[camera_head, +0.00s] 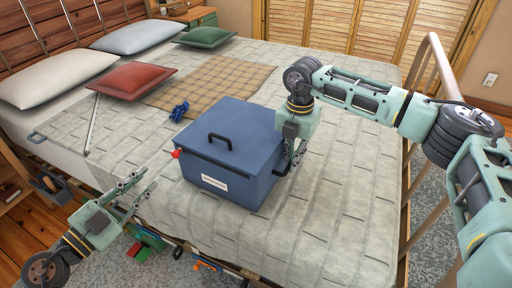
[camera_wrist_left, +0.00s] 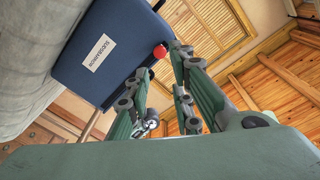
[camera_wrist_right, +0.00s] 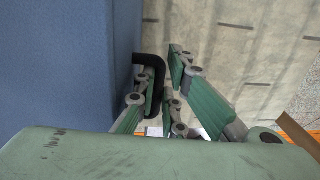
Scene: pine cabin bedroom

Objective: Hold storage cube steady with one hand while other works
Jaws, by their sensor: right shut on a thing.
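The storage cube (camera_head: 232,150) is a blue lidded box on the bed, with a black handle on top, a white label (camera_head: 214,183) on its front and a red knob (camera_head: 176,153) at its left side. My right gripper (camera_head: 294,158) is at the cube's right side, shut on its black side handle (camera_wrist_right: 151,75). My left gripper (camera_head: 140,185) is open and empty, left of the cube and apart from it. In the left wrist view the red knob (camera_wrist_left: 160,51) shows beyond its spread fingers, near the label (camera_wrist_left: 100,52).
The bed (camera_head: 330,190) has a pale quilt and a tan plaid blanket (camera_head: 220,80). A small dark blue object (camera_head: 179,111) lies behind the cube. Red (camera_head: 130,80) and green (camera_head: 205,37) pillows lie farther back. A wooden rail (camera_head: 409,170) bounds the right edge.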

